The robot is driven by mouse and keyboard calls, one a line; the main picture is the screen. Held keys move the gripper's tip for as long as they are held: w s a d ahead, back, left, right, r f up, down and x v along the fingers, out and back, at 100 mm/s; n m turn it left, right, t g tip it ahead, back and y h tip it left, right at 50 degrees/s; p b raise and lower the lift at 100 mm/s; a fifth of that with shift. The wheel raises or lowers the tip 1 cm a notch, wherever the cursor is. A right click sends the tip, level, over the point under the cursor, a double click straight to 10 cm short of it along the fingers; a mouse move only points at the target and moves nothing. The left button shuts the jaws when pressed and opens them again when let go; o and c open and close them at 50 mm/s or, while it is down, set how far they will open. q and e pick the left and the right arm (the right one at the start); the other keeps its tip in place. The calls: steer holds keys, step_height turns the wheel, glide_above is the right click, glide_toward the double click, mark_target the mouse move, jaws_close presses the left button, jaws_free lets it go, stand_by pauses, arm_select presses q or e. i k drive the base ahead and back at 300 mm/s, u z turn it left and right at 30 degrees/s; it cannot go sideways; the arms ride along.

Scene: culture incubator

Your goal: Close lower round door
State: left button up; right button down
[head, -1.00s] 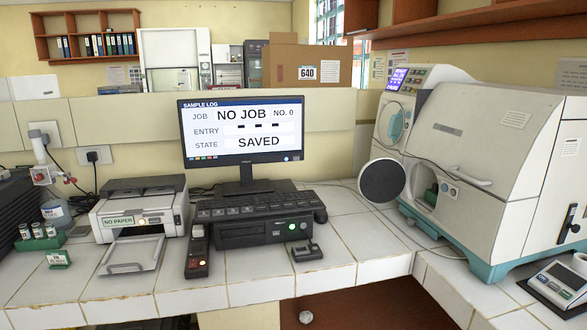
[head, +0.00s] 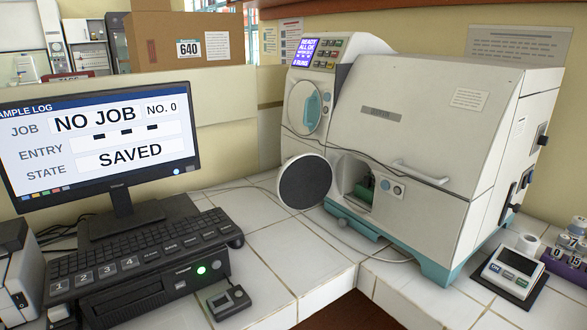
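The incubator (head: 430,140) is a large cream cabinet with a teal base on the right part of the counter. Its lower round door (head: 305,181), a dark grey disc with a pale rim, stands swung open to the left of its opening. The lower opening (head: 356,182) shows a dark inside with something green in it. The upper round door (head: 305,106), pale with a teal handle, appears shut in its frame above. Neither of my grippers shows in the head view.
A monitor (head: 95,140) and keyboard unit (head: 130,265) stand on the left. A small black device (head: 228,301) lies on the tiles. A scale-like device (head: 513,268) and a purple rack (head: 566,262) are at right. Tiles (head: 290,250) before the open door are clear.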

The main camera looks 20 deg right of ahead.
mark_target(306, 179)
steer(key=z, duration=0.75)
steer(key=i, duration=0.75)
steer(key=z, duration=0.9)
